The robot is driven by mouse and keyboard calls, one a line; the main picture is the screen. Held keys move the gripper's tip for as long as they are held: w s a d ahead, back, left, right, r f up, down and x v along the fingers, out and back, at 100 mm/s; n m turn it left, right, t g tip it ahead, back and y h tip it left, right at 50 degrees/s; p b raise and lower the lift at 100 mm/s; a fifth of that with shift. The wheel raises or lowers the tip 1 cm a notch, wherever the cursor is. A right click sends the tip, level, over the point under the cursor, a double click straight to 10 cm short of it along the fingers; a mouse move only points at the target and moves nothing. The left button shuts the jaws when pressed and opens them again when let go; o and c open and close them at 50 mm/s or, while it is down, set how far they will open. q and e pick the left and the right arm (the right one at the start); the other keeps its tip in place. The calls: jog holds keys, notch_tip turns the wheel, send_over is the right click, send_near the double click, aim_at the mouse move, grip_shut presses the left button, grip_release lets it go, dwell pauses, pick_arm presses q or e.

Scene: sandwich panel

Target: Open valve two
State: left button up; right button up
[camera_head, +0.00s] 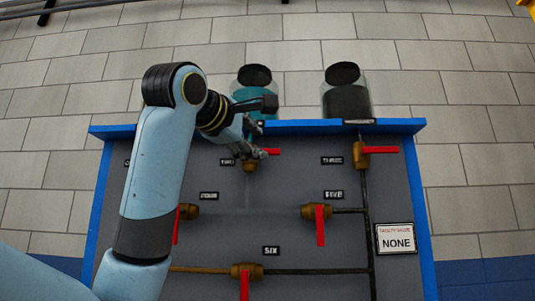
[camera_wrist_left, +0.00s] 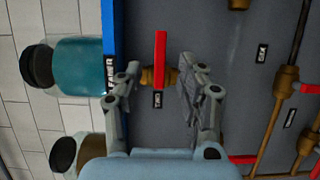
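Valve two is a brass body (camera_wrist_left: 155,77) with a red lever handle (camera_wrist_left: 160,52). Its handle (camera_head: 271,152) points right, level, in the head view. The label TWO (camera_wrist_left: 157,99) sits beside the valve. My left gripper (camera_wrist_left: 163,72) is open, one finger on each side of the handle and valve body, with gaps to both. My right gripper is not in view.
Valve three (camera_head: 376,150) also has a level handle. Valves four (camera_head: 187,211), five (camera_head: 318,212) and six (camera_head: 245,272) have handles hanging down. A faulty valve sign (camera_head: 395,238) reads NONE. Teal (camera_head: 247,97) and dark (camera_head: 347,101) jars stand behind the panel's blue top edge (camera_head: 300,127).

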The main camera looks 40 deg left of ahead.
aim_at(269, 152)
pick_arm(q)
jog(key=w, duration=0.4)
jog(key=w+a, duration=0.1)
jog(key=w, duration=0.2)
jog(key=shift+s, duration=0.1)
jog(key=shift+c, duration=0.3)
jog(key=shift+f, duration=0.1)
grip_shut()
